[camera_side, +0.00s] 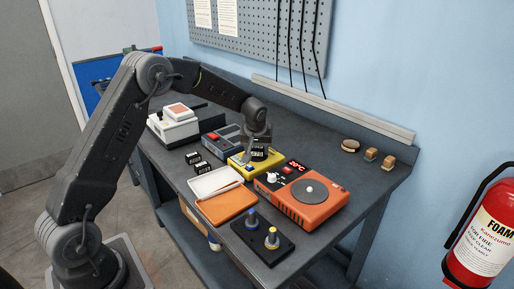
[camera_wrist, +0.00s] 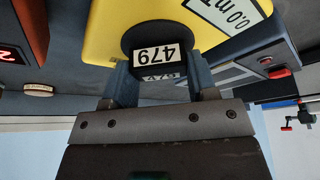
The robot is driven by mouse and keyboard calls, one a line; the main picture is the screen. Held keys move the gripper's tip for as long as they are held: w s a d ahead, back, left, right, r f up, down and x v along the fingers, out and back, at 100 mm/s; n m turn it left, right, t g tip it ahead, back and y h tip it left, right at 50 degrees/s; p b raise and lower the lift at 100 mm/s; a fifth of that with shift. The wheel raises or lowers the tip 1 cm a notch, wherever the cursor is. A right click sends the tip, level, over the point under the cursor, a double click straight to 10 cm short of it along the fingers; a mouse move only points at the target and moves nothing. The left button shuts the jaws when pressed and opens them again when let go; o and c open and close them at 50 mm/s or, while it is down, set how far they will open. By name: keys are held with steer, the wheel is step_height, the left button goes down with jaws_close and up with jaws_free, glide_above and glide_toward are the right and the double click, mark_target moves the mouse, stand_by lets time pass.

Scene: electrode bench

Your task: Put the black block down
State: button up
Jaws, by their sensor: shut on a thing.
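The black block (camera_wrist: 158,73) has a white label reading 479, upside down in the wrist view. My gripper (camera_wrist: 158,80) is shut on it, one finger on each side. Above the label in that view is a dark round shape over the yellow instrument (camera_wrist: 105,25), which has a display. In the side view my gripper (camera_side: 257,147) points down and the block (camera_side: 260,154) is at the yellow instrument (camera_side: 240,167). I cannot tell whether the block touches the instrument.
Two more labelled black blocks (camera_side: 203,167) stand left of the yellow instrument. An orange hotplate (camera_side: 318,207) is on its right. A white tray (camera_side: 215,182), an orange tray (camera_side: 226,206) and a black stand (camera_side: 262,243) with two posts are in front.

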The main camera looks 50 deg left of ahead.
steer(key=shift+f, duration=0.1)
steer(key=o, duration=1.2)
steer(key=shift+c, duration=0.2)
steer(key=s+d+r+m, duration=0.1)
steer(key=s+d+r, duration=0.45)
steer(key=r, duration=0.35)
steer(key=s+d+r+m, duration=0.2)
steer(key=s+d+r, duration=0.3)
steer(key=r, duration=0.4)
steer(key=s+d+m+t+h, duration=0.1)
steer(key=s+d+m, duration=0.2)
steer(key=s, duration=0.8)
steer(key=s+d+m+t+h, duration=0.1)
steer(key=s+d+m+h, duration=0.1)
steer(key=s, duration=1)
steer(key=d+f+m, duration=0.1)
steer(key=d, duration=0.1)
steer(key=shift+s+d, duration=0.25)
steer(key=shift+d, duration=0.1)
